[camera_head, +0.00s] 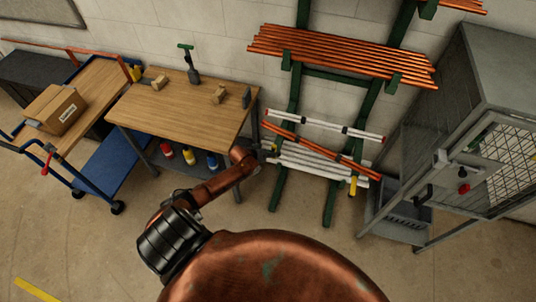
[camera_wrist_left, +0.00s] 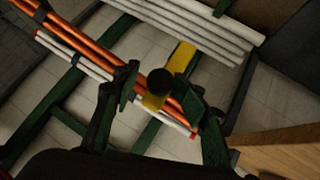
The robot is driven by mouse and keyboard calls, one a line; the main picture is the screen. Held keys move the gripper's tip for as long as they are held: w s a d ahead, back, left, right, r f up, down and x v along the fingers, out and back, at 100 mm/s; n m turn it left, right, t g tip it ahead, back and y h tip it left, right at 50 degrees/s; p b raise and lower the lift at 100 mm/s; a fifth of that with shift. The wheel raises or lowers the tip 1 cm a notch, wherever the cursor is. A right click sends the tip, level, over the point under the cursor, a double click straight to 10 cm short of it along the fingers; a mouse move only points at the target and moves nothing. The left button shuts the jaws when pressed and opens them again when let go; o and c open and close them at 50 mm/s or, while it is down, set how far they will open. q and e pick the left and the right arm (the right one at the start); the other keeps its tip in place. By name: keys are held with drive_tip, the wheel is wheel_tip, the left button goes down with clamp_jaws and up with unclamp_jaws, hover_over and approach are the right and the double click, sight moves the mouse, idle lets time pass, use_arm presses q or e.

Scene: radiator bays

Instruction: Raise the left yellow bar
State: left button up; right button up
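The left yellow bar (camera_wrist_left: 181,58) shows in the left wrist view as a short yellow piece with a black round end (camera_wrist_left: 159,82) pointing at the camera. In the head view only a small bit of yellow (camera_head: 267,145) shows beside the rack's left post, partly hidden by my left gripper (camera_head: 260,150). In the wrist view my left gripper (camera_wrist_left: 160,88) is open, with its dark fingers on either side of the black end. I cannot tell whether they touch it. Another yellow bar (camera_head: 353,186) is at the rack's right post. My right gripper is not in view.
The green rack (camera_head: 289,135) holds copper pipes (camera_head: 340,58) above, and white pipes (camera_head: 310,160) and orange pipes (camera_head: 320,150) below. A wooden workbench (camera_head: 180,105) stands close left of my gripper. A grey caged cabinet (camera_head: 455,130) is at right. A blue cart (camera_head: 105,160) stands far left.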

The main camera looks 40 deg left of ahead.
use_arm(q)
drive_tip(key=v, duration=1.2)
drive_tip(key=shift+w+f, duration=0.1)
